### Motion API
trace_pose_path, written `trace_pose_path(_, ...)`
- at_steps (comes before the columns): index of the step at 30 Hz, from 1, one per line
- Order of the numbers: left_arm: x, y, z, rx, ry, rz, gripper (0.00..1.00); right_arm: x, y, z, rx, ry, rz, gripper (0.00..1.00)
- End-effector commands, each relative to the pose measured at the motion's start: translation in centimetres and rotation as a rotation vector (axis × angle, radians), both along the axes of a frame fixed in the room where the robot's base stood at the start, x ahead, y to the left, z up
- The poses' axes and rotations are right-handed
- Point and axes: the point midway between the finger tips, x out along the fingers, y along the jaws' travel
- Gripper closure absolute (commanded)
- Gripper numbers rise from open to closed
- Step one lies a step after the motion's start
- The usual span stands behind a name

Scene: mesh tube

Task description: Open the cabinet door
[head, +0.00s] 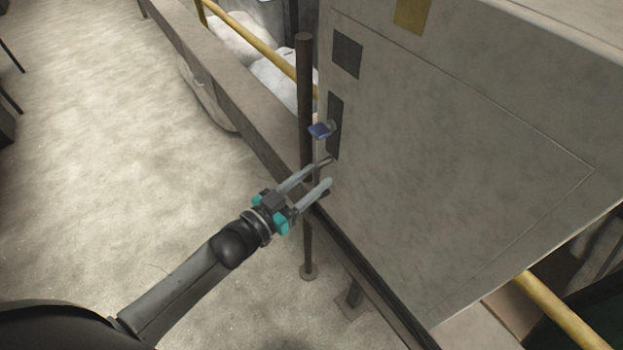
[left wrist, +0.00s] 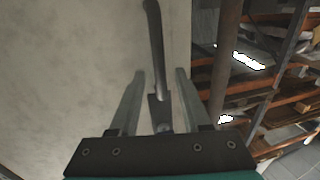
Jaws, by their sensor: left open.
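The cabinet (head: 450,150) is a large pale grey box in the right half of the head view. The thin seam of its door runs across the front face, and the door looks shut. A dark handle plate (head: 335,112) with a small blue piece (head: 320,131) sits near the door's left edge. My left gripper (head: 324,173) is open just below this plate, its fingertips close to the cabinet face. In the left wrist view, a dark handle bar (left wrist: 155,45) shows between the open fingers (left wrist: 160,73). I cannot tell whether they touch it. My right gripper is not in view.
A brown vertical post (head: 304,100) stands close to the cabinet's left edge, beside my left gripper. A long beam (head: 225,80) runs behind it. A yellow rail (head: 560,310) passes below the cabinet at the right. The floor (head: 110,130) at the left is clear.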

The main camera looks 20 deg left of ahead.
Motion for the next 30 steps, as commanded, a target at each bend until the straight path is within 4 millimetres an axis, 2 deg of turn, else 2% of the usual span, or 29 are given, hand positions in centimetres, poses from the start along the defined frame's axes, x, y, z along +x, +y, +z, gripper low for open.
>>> trace_pose_path(4, -0.01, 0.0, 0.0, 0.0, 0.0, 0.0, 0.53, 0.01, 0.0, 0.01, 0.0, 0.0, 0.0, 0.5)
trace_pose_path(17, -0.04, 0.02, 0.01, 0.001, 0.0, 0.0, 1.0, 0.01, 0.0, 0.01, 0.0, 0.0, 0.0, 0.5)
trace_pose_path(30, -0.05, -0.02, 0.01, 0.0, -0.001, -0.001, 1.0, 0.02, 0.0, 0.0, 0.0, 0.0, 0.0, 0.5)
